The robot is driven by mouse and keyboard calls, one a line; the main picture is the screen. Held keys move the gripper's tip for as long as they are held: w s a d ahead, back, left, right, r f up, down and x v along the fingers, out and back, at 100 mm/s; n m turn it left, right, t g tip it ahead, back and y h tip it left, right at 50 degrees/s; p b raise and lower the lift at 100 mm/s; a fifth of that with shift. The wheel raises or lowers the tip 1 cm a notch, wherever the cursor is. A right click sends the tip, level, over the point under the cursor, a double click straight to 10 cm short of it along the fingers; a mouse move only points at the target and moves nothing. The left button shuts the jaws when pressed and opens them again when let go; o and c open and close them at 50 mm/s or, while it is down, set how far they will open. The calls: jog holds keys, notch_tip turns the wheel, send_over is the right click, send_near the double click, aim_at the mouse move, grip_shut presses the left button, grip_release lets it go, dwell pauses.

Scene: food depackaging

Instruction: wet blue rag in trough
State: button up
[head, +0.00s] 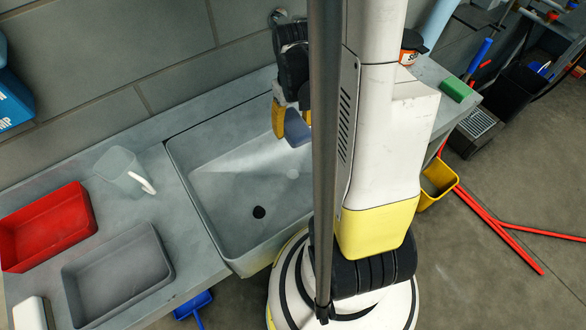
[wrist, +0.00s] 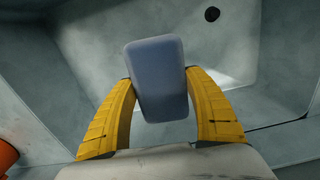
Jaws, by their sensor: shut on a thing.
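The blue rag (wrist: 157,78) is a grey-blue block with rounded edges, between the two yellow fingers of my gripper (wrist: 160,95) in the wrist view. My gripper is shut on it. In the head view the rag (head: 297,128) shows beside one yellow finger of my gripper (head: 284,122), above the back right part of the trough. The trough (head: 205,195) is a grey sink basin with a dark drain hole. The rag looks held above the trough floor, but the gap is hard to judge. My arm hides the trough's right part in the head view.
A red tray (head: 45,228), a grey tray (head: 118,275) and a clear jug (head: 120,170) stand on the counter left of the trough. A green sponge (head: 456,89) lies on the counter at right. A yellow bucket (head: 436,183) and red poles (head: 500,229) are on the floor.

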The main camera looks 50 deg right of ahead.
aim_at(293, 123)
jog(key=shift+r, duration=0.1)
dwell(0.3)
notch_tip(293, 123, up, 4)
jog(key=p, duration=0.3)
dwell(0.8)
